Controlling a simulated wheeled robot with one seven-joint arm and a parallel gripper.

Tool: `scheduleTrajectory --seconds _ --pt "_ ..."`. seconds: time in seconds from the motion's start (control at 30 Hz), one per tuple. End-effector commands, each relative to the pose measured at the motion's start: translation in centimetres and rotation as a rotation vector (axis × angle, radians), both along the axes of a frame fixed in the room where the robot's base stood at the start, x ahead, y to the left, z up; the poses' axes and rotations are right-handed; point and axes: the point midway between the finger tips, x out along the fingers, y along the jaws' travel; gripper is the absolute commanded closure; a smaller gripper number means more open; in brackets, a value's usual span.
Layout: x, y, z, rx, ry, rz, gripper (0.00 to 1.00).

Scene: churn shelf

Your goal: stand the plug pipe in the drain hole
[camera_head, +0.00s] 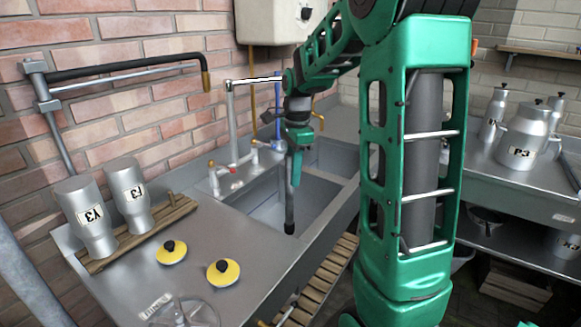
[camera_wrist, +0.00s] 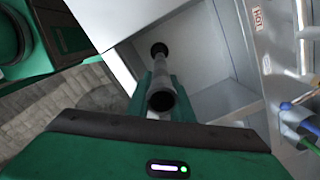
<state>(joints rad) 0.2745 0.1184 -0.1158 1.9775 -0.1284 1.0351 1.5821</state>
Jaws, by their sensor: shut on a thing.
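The plug pipe (camera_head: 290,208) is a dark grey tube hanging roughly upright from my gripper (camera_head: 296,172) over the sink (camera_head: 325,190). In the wrist view, my green gripper (camera_wrist: 160,93) is shut on the pipe (camera_wrist: 161,76), with its open top end toward the camera and its black lower end farther away. The pale sink floor (camera_wrist: 205,75) shows around the pipe. The drain hole cannot be made out in either view; the pipe may hide it. I cannot tell whether the pipe's lower end touches the sink floor.
A tap (camera_head: 233,130) and pipework stand behind the sink. Can P3 (camera_head: 520,140) stands on the right bench.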

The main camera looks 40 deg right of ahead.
Motion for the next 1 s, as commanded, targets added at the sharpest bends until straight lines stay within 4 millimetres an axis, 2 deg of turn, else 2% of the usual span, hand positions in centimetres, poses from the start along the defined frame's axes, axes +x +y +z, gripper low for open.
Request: scheduleTrajectory --seconds 0.6,1.0 --pt "0.0 -0.1 -5.2 0.000 0.000 -0.001 1.00" --pt "0.0 -0.1 -6.7 0.000 -0.001 -0.001 1.00"
